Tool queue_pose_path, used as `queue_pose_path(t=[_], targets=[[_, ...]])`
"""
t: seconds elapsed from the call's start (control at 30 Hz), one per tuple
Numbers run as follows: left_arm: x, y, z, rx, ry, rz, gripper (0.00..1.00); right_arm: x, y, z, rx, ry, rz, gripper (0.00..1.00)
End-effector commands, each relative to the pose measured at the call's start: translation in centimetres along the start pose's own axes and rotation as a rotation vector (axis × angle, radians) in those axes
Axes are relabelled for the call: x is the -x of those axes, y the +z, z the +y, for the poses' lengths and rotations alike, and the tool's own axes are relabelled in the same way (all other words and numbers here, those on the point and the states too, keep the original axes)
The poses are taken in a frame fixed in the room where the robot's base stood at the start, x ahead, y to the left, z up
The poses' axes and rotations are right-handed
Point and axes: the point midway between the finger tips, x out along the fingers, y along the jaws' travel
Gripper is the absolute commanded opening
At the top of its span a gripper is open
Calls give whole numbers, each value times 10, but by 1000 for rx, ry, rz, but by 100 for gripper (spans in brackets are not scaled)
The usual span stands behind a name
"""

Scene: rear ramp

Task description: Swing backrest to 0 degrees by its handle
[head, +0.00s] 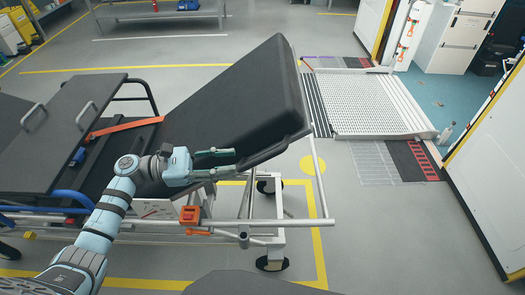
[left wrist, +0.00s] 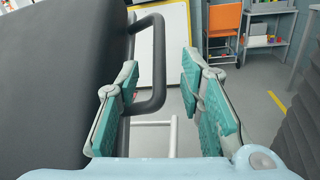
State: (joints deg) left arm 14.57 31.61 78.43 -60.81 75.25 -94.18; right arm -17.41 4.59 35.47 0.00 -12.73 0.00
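The backrest (head: 235,100) is a thick dark grey pad on the stretcher, tilted up with its raised end to the right. It fills the left side of the left wrist view (left wrist: 60,80). Its handle (left wrist: 158,62) is a dark loop on the backrest's side edge; I cannot make it out in the head view. My left gripper (head: 232,162) is beside the backrest's near side. In the left wrist view the gripper (left wrist: 160,72) is open, with the loop showing between its two teal-padded fingers; contact is not visible. My right gripper is not in view.
A metal ramp (head: 375,103) leads to an open vehicle at the right.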

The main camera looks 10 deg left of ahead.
Motion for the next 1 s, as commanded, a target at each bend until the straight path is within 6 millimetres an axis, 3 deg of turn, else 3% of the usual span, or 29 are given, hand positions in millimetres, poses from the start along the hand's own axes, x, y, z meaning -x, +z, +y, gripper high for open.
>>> queue_pose_path(t=[0.2, 0.4, 0.7, 0.93, 1.0], targets=[[-58, 5, 1, 4, 2, -6, 35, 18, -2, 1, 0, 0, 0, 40], [-86, 3, 1, 4, 5, -3, 35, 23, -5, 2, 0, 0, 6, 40], [-90, 1, 1, 5, 5, -2, 35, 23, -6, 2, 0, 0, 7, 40], [-90, 1, 1, 5, 5, -2, 0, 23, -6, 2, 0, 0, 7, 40], [-90, 1, 1, 6, 5, -2, 0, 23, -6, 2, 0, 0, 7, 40]])
